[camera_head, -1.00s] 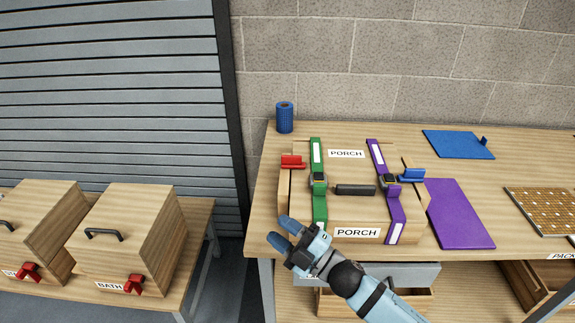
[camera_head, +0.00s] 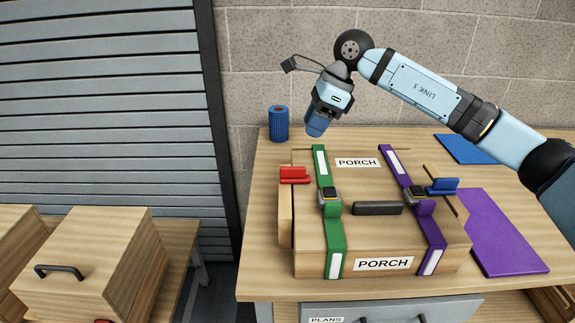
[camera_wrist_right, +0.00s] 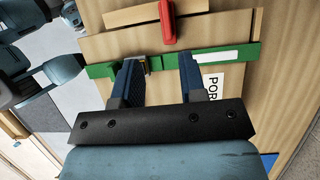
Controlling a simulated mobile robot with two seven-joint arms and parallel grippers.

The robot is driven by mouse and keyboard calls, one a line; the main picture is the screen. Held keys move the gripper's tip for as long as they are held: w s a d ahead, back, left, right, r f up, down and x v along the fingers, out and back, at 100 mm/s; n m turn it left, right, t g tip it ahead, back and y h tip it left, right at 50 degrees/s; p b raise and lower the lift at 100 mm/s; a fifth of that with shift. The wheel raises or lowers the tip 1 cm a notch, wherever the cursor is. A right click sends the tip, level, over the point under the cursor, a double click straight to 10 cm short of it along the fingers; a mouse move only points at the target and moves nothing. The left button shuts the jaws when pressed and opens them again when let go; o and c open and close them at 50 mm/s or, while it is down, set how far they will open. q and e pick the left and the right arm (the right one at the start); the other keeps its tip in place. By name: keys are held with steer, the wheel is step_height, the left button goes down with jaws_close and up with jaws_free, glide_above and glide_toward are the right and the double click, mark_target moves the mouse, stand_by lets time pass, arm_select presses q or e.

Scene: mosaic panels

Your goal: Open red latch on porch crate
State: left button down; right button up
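The wooden porch crate (camera_head: 300,262) stands on the workbench, with a green strap (camera_head: 334,232) and a purple strap (camera_head: 429,232) over it. The red latch (camera_head: 294,175) is on its left side; it shows in the right wrist view (camera_wrist_right: 167,22) too. A blue latch (camera_head: 441,186) is on the right side. My right gripper (camera_head: 318,125) is above the crate's back, pointing down. In the right wrist view its blue fingers (camera_wrist_right: 160,78) are apart with nothing held between them. The red latch appears beyond the fingertips, touching neither. My left gripper is not recognisable in these views.
A blue roll (camera_head: 278,124) stands at the bench's back left corner. A purple sheet (camera_head: 506,235) and a blue board (camera_head: 470,149) lie to the right. Another wooden crate (camera_head: 95,255) stands on a lower table at left, across a gap.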

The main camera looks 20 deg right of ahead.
mark_target(293, 167)
steer(key=x, duration=0.8)
steer(key=d+x, duration=0.1)
steer(key=x, duration=0.4)
steer(key=shift+w+f, duration=0.15)
steer(key=shift+w, duration=0.2)
jaws_close()
